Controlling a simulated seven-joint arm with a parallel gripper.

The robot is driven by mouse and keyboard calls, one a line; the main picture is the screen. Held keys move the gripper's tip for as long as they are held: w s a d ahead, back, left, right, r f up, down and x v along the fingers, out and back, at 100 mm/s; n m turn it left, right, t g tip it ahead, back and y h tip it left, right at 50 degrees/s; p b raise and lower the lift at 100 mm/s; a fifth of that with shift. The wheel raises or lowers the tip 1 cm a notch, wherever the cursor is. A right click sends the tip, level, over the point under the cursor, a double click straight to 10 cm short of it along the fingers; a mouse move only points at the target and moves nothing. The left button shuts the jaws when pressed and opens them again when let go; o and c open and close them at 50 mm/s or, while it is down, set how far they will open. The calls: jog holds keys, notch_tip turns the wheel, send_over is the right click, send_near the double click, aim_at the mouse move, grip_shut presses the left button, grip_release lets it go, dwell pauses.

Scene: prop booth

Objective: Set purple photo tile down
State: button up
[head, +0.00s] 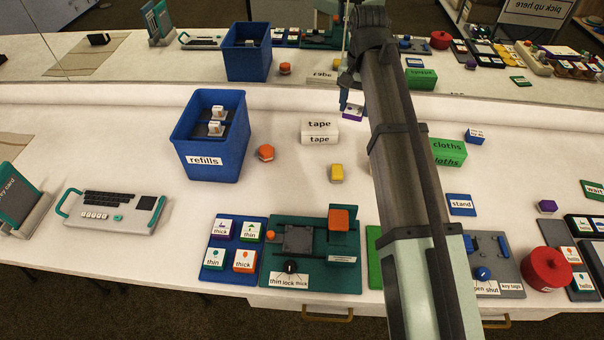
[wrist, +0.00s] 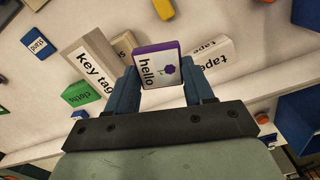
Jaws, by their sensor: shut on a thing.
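The purple photo tile (wrist: 160,70) has a white face with "hello" and a purple flower, and a purple edge. In the wrist view my gripper (wrist: 164,84) is shut on it, with one blue finger at each side. In the head view my gripper (head: 352,100) is near the back of the counter, and the tile (head: 352,115) shows small below it, partly hidden by my arm. I cannot tell the exact gap between the tile and the counter.
White "tape" boxes (head: 320,132) stand left of my gripper. A green "cloths" box (head: 449,152) is right of my arm. A "key tag" box (wrist: 92,65) shows in the wrist view. A blue "refills" bin (head: 210,135) is farther left. A mirror lines the back.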

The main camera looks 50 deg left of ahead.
jog(key=s+a+n, duration=0.3)
jog(key=s+a, duration=0.4)
jog(key=s, duration=0.5)
send_near(302, 173)
jog(key=shift+f, duration=3.2)
jog(key=shift+f, duration=0.15)
jog(key=o, duration=1)
notch_tip(302, 173, up, 12)
jog(key=shift+r, duration=0.2)
